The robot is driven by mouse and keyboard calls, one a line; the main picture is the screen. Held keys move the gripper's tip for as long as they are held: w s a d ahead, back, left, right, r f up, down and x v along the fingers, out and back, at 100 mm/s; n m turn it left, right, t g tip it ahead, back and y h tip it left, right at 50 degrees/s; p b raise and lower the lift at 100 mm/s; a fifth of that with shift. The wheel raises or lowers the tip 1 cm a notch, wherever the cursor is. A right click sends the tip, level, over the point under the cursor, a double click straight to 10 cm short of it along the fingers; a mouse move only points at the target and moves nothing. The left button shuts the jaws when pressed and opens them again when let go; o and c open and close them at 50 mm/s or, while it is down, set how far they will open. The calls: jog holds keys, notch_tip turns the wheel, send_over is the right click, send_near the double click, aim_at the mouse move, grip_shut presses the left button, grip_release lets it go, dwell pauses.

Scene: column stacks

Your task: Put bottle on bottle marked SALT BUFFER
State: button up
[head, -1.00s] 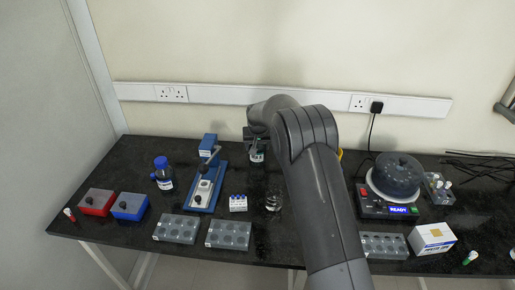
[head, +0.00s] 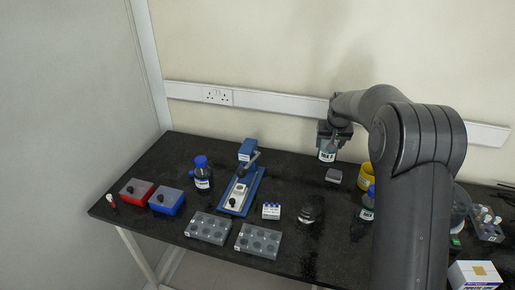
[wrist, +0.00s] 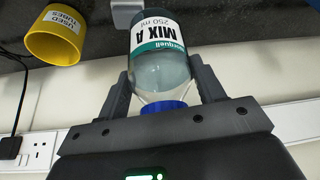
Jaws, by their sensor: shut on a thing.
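My gripper (head: 333,134) is shut on a clear bottle (head: 327,153) over the back of the bench. In the wrist view my gripper (wrist: 160,72) has a finger on each side of this bottle (wrist: 160,72); its label reads MIX A, 250 ml, with a green band, and its cap is blue. A blue-capped dark bottle (head: 203,178) stands at the left; its label is too small to read. Another blue-capped bottle (head: 366,212) is partly hidden by my arm; its label seems to start with MIX. I cannot read SALT BUFFER on any bottle.
A small grey block (head: 333,175) and a yellow cup (head: 364,176), marked USED TUBES in the wrist view (wrist: 55,35), stand near the held bottle.

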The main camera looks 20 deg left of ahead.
jog(key=s+a+r+n+g+y, duration=0.1)
jog(key=s+a+r+n, duration=0.3)
jog(key=a, duration=0.7)
jog(key=s+a+r+n+y, duration=0.15)
jog(key=s+a+r, duration=0.3)
jog(key=a, duration=0.55)
jog(key=s+a+r+n+g+y, duration=0.1)
jog(key=s+a+r+n, duration=0.35)
jog(key=a, duration=0.65)
jog(key=shift+m+h, duration=0.25)
jog(key=shift+m, duration=0.15)
jog(key=shift+s+a+f, duration=0.35)
jog(key=shift+a+f, duration=1.3)
jog(key=shift+a, duration=0.2)
jog(key=shift+s+a+f, duration=0.3)
jog(key=shift+a+f, duration=1.35)
jog(key=shift+a, duration=0.15)
jog(key=shift+s+a+f, duration=0.35)
jog(key=shift+a+f, duration=1.3)
jog(key=shift+a, duration=0.2)
jog(key=shift+f, duration=0.15)
jog(key=o, duration=1.3)
jog(key=v, duration=1.2)
jog(key=shift+s, duration=0.1)
